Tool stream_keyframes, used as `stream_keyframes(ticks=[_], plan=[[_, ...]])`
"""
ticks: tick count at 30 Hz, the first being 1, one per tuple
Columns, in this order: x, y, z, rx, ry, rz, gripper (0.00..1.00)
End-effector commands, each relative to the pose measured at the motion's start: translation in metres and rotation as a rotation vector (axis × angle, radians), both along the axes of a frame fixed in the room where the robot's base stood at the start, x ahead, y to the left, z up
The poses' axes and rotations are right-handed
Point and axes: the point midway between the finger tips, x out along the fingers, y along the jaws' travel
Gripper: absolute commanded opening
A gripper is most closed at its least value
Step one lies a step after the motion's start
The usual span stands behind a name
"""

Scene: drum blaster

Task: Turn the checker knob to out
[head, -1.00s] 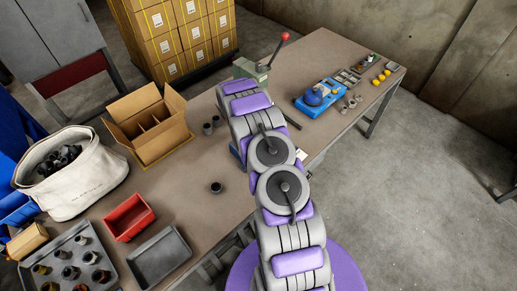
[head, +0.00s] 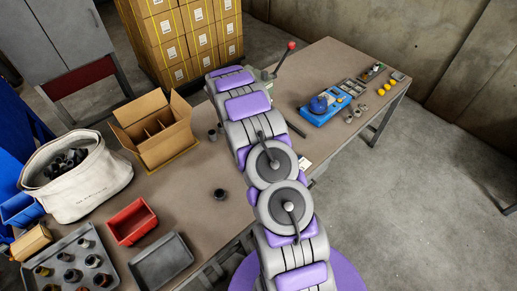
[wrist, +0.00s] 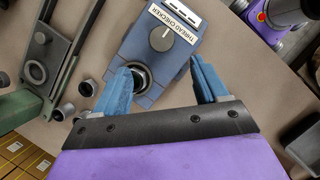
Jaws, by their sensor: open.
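The thread checker (wrist: 178,60), a blue-grey box with a white "THREAD CHECKER" label, lies below my gripper in the wrist view. Its round grey knob (wrist: 163,38) has a light pointer mark; any position words around it are not readable. A dark round socket (wrist: 139,74) is at the checker's lower edge, partly behind my left fingertip. My gripper (wrist: 160,68) is open with two blue fingers spread wide, and nothing is between them. The knob appears just beyond the fingertips, apart from them. In the head view my arm hides the gripper and the knob.
A lever tool (wrist: 62,60) and several small dark fittings (wrist: 66,110) lie left of the checker. A red-knobbed lever (head: 284,58) rises beyond my arm. A blue device (head: 325,105) stands on the right. A cardboard box (head: 155,130) and red tray (head: 131,221) are left.

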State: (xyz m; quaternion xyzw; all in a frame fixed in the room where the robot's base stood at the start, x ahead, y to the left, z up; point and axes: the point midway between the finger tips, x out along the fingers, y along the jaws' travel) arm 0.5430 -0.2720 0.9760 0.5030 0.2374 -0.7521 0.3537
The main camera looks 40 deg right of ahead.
Motion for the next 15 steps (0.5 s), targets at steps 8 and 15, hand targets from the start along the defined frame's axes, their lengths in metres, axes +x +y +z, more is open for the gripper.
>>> stream_keyframes(ticks=[8,15], plan=[[0.012,0.012,0.044,0.000,-0.002,-0.001,0.73],[0.014,0.016,0.054,0.002,0.003,-0.002,0.73]])
